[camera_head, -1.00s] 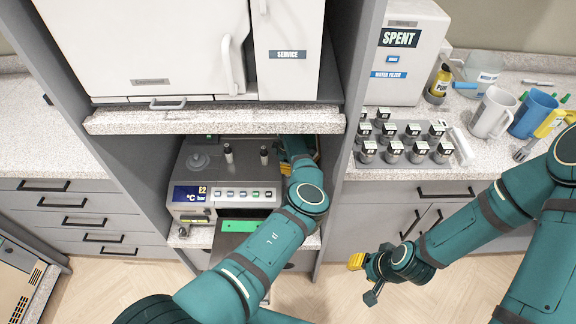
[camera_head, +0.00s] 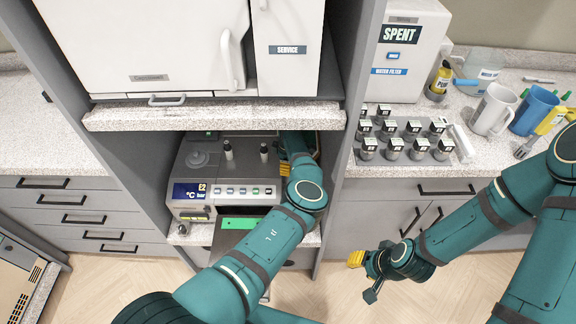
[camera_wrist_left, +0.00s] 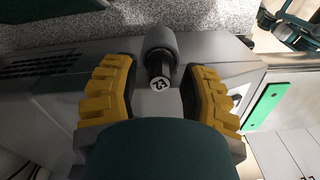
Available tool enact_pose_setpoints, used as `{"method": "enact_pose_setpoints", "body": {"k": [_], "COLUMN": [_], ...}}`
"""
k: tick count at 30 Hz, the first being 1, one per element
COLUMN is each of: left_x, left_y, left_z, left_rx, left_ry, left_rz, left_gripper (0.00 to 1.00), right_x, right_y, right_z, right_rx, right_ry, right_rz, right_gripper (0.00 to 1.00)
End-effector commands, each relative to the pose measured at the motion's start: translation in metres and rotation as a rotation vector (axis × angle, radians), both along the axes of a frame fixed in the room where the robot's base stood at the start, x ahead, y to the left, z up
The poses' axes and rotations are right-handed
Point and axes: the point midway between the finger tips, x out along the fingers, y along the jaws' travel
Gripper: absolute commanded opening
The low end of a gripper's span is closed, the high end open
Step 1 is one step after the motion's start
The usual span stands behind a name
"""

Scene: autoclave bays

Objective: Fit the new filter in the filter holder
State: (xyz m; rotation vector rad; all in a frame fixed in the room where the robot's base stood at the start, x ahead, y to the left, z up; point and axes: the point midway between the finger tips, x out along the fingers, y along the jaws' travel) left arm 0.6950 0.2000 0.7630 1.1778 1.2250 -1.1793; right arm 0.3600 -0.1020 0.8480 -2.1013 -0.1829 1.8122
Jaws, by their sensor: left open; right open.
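My left gripper (camera_wrist_left: 161,78) is open, its yellow fingers on either side of a dark cylinder (camera_wrist_left: 160,48) with a white, marked end. I cannot tell whether they touch it or whether it is the filter or its holder. In the head view, my left arm reaches into the lower bay at the right side of the grey E2 unit (camera_head: 195,165), and its gripper is mostly hidden. Two small dark cylinders with pale tops, one at left (camera_head: 228,151) and one at right (camera_head: 264,153), stand on the unit. My right gripper (camera_head: 357,260) is open and empty, low in front of the cabinets.
A rack (camera_head: 370,163) of several dark-and-white capped bottles stands on the right counter, before a white box (camera_head: 408,55) marked SPENT and WATER FILTER. A green plate (camera_head: 240,223) lies below.

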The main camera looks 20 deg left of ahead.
Motion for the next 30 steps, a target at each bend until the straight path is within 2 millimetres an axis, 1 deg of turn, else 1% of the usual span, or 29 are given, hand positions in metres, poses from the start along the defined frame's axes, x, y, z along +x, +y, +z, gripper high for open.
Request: {"method": "enact_pose_setpoints", "body": {"k": [2, 12, 15, 20, 30], "left_x": [0.001, 0.001, 0.000, 0.000, 0.000], "left_y": [0.000, 0.000, 0.000, 0.000, 0.000], "left_z": [0.008, 0.060, 0.068, 0.074, 0.074], "left_rx": [0.000, -0.002, -0.002, 0.000, 0.000], "left_ry": [-0.003, -0.004, -0.002, -0.001, -0.001], "left_rz": [0.001, 0.001, 0.001, 0.001, 0.000], "left_gripper": [0.43, 0.43, 0.43, 0.43, 0.43], "right_x": [0.000, 0.000, 0.000, 0.000, 0.000], "right_y": [0.000, 0.000, 0.000, 0.000, 0.000], "right_z": [0.000, 0.000, 0.000, 0.000, 0.000], "right_rx": [0.000, 0.000, 0.000, 0.000, 0.000], "right_ry": [0.000, 0.000, 0.000, 0.000, 0.000], "right_rz": [0.000, 0.000, 0.000, 0.000, 0.000], "right_gripper": [0.39, 0.39, 0.39, 0.39, 0.39]}}
